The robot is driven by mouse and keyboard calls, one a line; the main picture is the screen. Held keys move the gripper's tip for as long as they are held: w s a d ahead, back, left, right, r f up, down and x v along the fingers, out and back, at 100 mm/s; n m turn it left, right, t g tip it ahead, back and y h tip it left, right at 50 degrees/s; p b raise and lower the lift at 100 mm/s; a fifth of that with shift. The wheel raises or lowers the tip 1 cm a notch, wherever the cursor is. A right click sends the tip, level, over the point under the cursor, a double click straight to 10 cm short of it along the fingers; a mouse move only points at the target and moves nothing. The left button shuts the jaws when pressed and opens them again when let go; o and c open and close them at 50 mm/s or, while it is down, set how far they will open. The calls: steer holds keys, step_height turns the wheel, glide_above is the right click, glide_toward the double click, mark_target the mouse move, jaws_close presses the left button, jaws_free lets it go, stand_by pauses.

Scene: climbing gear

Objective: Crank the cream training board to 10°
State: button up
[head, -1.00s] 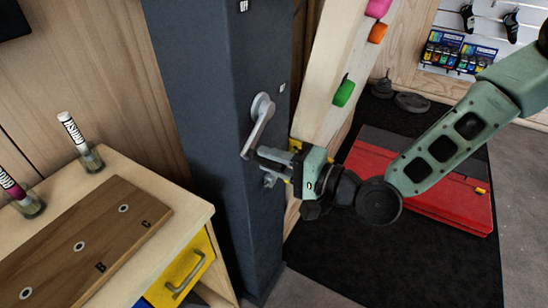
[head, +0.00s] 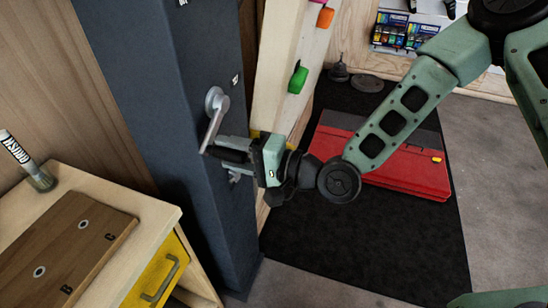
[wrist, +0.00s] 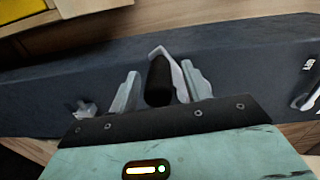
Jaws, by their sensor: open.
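The cream training board (head: 283,62) stands tilted beside the dark blue column (head: 140,90), with colored holds on its face. A grey metal crank (head: 215,115) is mounted on the column, its arm hanging down and slightly left from the hub. Its black grip sticks out from the arm's end. In the wrist view the black grip (wrist: 159,80) lies between the two fingers of my gripper (wrist: 158,92), with a gap visible on each side. My gripper (head: 232,152) is open around the grip in the head view. No angle reading is legible.
A wooden bench with a drilled plank (head: 70,245) and yellow drawer (head: 155,272) stands at left. A red folded mat (head: 390,165) lies on black flooring (head: 350,245) at right.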

steer(key=p+v, duration=0.6)
steer(key=v, duration=1.1)
steer(key=shift+d+p, duration=0.2)
steer(key=shift+p, duration=0.1)
steer(key=s+d+f+n+g+h, duration=0.1)
steer(key=d+f+n+g+h, duration=0.25)
steer(key=n+h, duration=0.65)
steer(key=s+d+r+n+g+h, duration=0.1)
steer(key=s+r+h, duration=0.5)
steer(key=s+r, duration=0.6)
step_height(320, 180, up, 3)
steer(key=shift+d+f+g, duration=0.15)
steer(key=shift+d+g, duration=0.35)
steer(key=shift+g, duration=0.25)
